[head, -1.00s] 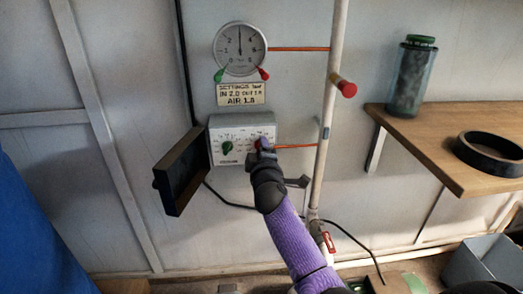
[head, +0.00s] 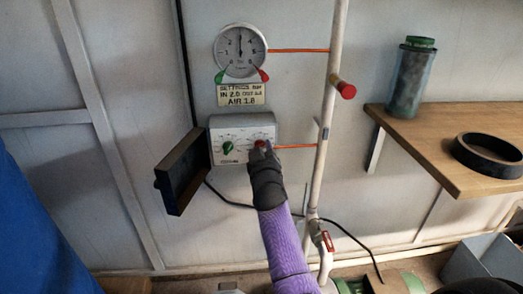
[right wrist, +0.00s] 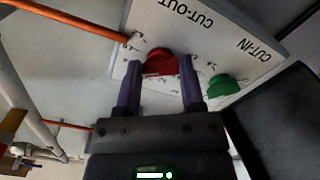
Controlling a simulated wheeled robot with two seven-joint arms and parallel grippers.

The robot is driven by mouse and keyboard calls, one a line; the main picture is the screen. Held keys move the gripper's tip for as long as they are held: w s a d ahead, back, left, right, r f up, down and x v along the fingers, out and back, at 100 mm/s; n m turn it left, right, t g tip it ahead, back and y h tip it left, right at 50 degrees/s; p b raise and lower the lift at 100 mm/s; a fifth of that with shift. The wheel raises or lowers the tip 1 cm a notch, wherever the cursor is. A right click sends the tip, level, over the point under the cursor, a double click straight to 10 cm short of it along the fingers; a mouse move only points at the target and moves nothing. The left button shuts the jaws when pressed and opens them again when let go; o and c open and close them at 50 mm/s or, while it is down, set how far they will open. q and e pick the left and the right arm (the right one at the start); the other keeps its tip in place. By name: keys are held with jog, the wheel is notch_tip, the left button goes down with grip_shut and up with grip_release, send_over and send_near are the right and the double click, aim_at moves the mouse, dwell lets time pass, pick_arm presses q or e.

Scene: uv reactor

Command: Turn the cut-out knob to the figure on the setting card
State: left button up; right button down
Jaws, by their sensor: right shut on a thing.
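The control box (head: 243,123) is on the wall with its dark cover (head: 183,172) swung open to the left. The red knob (right wrist: 160,62), beside the CUT-OUT label, is between the fingers of my right gripper (right wrist: 161,75), which is shut on it. In the head view the right gripper (head: 262,149) largely covers this knob. The green knob (head: 227,147), near the CUT-IN label, is free. The setting card (head: 241,95) above the box reads IN 2.0, an OUT figure too small to read surely, and AIR 1.8. My left gripper is out of view.
A round gauge (head: 240,51) with green and red pointers hangs above the card. A white vertical pipe (head: 325,120) with a red-capped valve (head: 346,91) stands right of the box. A wooden shelf (head: 450,170) holds a jar (head: 411,80) and a black ring (head: 488,151).

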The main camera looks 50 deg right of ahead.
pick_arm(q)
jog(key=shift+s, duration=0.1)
pick_arm(e)
jog(key=shift+f, duration=0.1)
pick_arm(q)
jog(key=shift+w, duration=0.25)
pick_arm(e)
jog(key=shift+c, duration=1)
grip_release()
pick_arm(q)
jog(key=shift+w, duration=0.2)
